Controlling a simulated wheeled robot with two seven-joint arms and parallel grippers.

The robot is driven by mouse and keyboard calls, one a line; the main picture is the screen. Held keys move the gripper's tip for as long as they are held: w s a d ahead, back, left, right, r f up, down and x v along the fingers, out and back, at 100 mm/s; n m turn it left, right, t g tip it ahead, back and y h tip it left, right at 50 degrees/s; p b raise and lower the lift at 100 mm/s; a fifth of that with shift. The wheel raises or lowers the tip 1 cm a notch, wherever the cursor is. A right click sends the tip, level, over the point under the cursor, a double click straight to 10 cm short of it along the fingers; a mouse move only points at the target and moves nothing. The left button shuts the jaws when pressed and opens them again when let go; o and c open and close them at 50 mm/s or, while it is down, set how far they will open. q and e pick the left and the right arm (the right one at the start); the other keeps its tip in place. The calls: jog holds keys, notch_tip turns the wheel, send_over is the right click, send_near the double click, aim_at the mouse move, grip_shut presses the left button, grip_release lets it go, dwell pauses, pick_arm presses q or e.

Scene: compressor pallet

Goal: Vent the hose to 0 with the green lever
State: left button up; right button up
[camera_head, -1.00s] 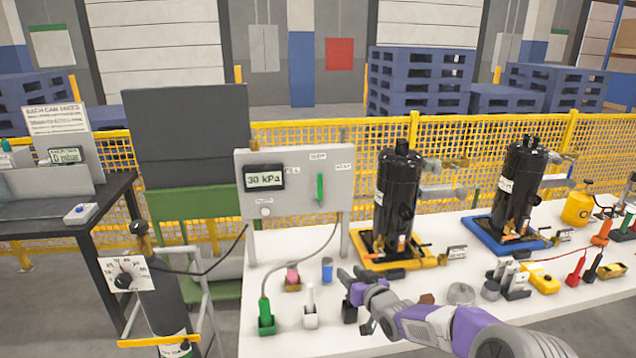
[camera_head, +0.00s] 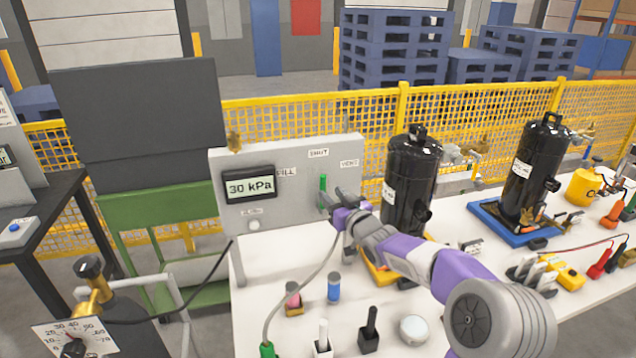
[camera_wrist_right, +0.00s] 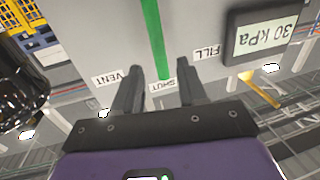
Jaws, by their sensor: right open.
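The grey panel (camera_head: 290,200) carries a display (camera_head: 250,188) reading 30 kPa and a green lever (camera_head: 323,184). The lever stands upright, towards the SHUT label (camera_head: 318,153), between the FILL and VENT labels. My right gripper (camera_head: 331,197) is at the lever, its jaws open. In the right wrist view, which is turned upside down, the green lever (camera_wrist_right: 154,35) runs between the two spread fingertips (camera_wrist_right: 160,68). I cannot tell whether a finger touches it. The grey hose (camera_head: 302,290) curves down from the panel to a green connector (camera_head: 267,349). My left gripper is not in view.
A dial gauge (camera_head: 75,338) stands front left.

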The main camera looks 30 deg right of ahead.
aim_at(324, 188)
jog(key=shift+w+d, duration=0.1)
jog(key=shift+w, duration=2.85)
jog(key=shift+c, duration=0.2)
grip_shut()
